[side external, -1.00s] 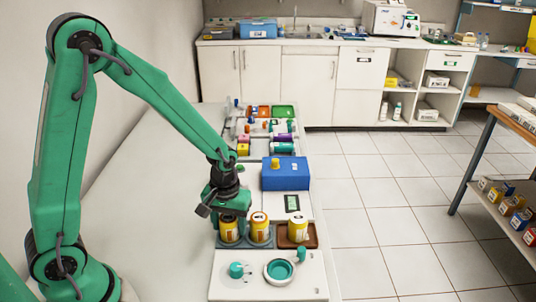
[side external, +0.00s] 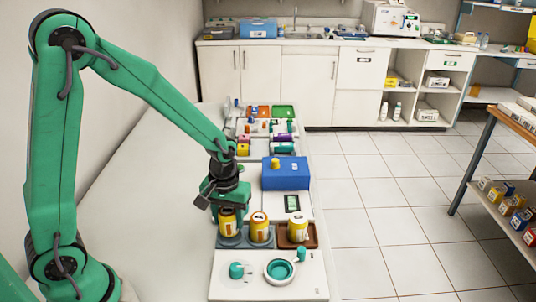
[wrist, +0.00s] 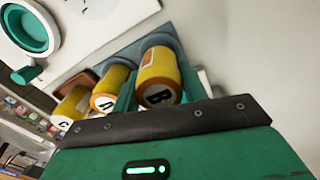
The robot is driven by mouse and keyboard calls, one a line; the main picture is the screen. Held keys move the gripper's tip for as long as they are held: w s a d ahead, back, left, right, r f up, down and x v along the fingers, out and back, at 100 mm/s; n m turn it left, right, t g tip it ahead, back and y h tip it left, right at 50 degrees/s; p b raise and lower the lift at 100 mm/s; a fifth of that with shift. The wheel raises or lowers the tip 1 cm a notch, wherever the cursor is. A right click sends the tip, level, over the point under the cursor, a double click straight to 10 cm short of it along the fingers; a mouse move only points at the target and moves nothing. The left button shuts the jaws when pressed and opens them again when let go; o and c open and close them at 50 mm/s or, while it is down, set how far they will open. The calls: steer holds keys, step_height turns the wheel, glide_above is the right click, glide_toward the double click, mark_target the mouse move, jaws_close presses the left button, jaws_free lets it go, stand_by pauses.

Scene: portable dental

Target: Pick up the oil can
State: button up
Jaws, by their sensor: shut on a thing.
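Three yellow cans with white-and-orange labels are in view. My gripper (side external: 229,211) is shut on the left yellow can (side external: 227,224), from above. This can stands slightly higher than the middle yellow can (side external: 260,227) and looks a little raised over the grey tray (side external: 236,244). The right yellow can (side external: 298,229) stands on a brown tray (side external: 312,241). In the wrist view the held can (wrist: 158,68) sits between my green fingers, with a dark letter on its pale end. The other two cans show letters too. I cannot read which one is oil.
A white panel (side external: 232,290) with a teal knob (side external: 237,270) and a teal-rimmed round dish (side external: 280,270) lies in front. A blue box (side external: 286,174) and a small display (side external: 292,203) stand behind the cans. The bench to the left is clear.

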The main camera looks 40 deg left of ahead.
steer(key=shift+s+d+r, duration=0.1)
steer(key=shift+d+r, duration=0.1)
steer(key=shift+r, duration=0.4)
steer(key=shift+s+d+r, duration=0.1)
steer(key=shift+d+r, duration=0.05)
steer(key=shift+r, duration=0.4)
steer(key=s+d+r, duration=0.6)
steer(key=d, duration=0.3)
steer(key=shift+s+r, duration=0.15)
steer(key=shift+r, duration=0.05)
steer(key=shift+a, duration=0.1)
steer(key=w+a+f+n, duration=0.2)
steer(key=w+a+n, duration=0.2)
steer(key=w+a, duration=0.9)
steer(key=shift+w+a+n, duration=0.3)
steer(key=shift+a, duration=0.75)
steer(key=shift+f, duration=0.25)
steer(key=shift+f, duration=3.35)
steer(key=shift+f, duration=0.1)
